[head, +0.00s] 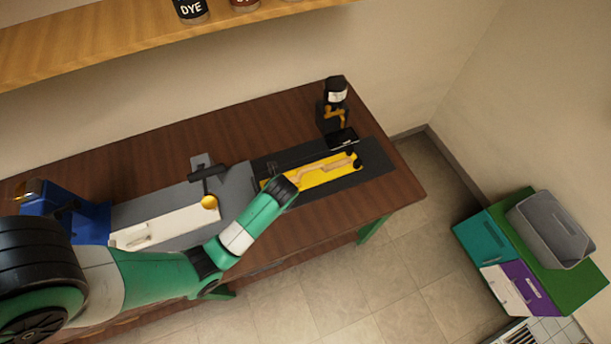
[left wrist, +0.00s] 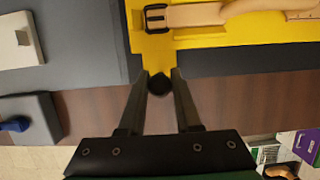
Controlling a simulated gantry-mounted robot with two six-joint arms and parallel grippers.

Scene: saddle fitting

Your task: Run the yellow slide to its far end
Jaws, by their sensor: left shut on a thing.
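The yellow slide (head: 330,171) lies on a dark base plate (head: 376,178) at the right part of the bench. A tan strap with a dark buckle (left wrist: 157,18) lies along it. In the left wrist view the slide (left wrist: 245,28) fills the top right, with a narrow yellow tab reaching down to a round black knob (left wrist: 159,84). My left gripper (left wrist: 160,77) is shut on this knob, one finger on each side. In the head view my left wrist covers the near left end of the slide, so the grip is hidden there. My right gripper is not in view.
A black stand with an orange part (head: 335,112) rises behind the slide's far end. A white block with a yellow knob (head: 175,226) and a blue device (head: 80,220) are to the left. A shelf (head: 130,35) overhangs the bench. Coloured boxes (head: 520,255) stand on the floor at right.

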